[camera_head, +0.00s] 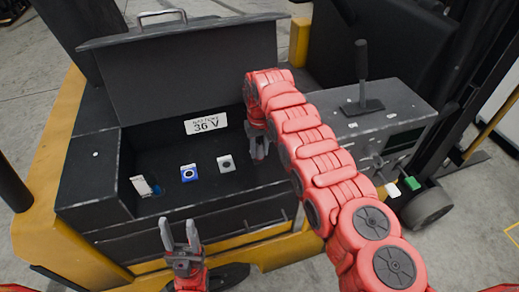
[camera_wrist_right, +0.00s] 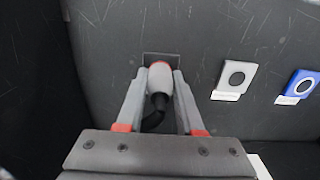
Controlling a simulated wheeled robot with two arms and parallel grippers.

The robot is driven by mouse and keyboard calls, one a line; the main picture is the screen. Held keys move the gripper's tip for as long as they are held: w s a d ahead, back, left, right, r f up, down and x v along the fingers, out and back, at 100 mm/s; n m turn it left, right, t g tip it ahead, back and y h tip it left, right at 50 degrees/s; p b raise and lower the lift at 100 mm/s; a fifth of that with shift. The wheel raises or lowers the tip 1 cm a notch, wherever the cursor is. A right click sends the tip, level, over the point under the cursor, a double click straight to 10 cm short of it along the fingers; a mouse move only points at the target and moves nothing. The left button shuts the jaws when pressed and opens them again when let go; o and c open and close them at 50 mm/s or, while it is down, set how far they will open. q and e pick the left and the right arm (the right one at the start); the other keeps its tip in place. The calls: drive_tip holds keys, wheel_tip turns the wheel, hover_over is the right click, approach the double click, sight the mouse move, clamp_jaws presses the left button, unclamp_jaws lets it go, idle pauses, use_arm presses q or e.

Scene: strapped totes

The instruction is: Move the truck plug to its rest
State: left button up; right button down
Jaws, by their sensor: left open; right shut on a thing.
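My right gripper (camera_head: 259,150) reaches down into the open compartment of the truck. In the right wrist view, the right gripper (camera_wrist_right: 158,88) is shut on a grey plug (camera_wrist_right: 159,80) with an orange-red band and a black cable. The plug's far end points at a dark square plate (camera_wrist_right: 148,58) on the compartment wall; I cannot tell whether it is seated in it or just in front. In the head view the plug is mostly hidden by the gripper. My left gripper (camera_head: 180,236) is open and empty in front of the compartment.
A white square fitting (camera_head: 226,163) and a blue one (camera_head: 189,173), each with a dark round centre, are left of the right gripper. A small white piece (camera_head: 142,186) lies further left. The raised lid (camera_head: 190,65) and "36 V" label (camera_head: 206,124) stand behind.

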drive_tip(key=shift+r, duration=0.2)
drive_tip(key=shift+w+r, duration=0.1)
drive_tip(key=shift+r, duration=0.05)
drive_tip(key=shift+r+p, duration=0.3)
drive_tip(key=shift+r, duration=2.4)
drive_tip(key=shift+r, duration=0.75)
drive_tip(key=shift+r+p, duration=1.1)
drive_tip(key=shift+r, duration=1.2)
drive_tip(key=shift+f, duration=0.1)
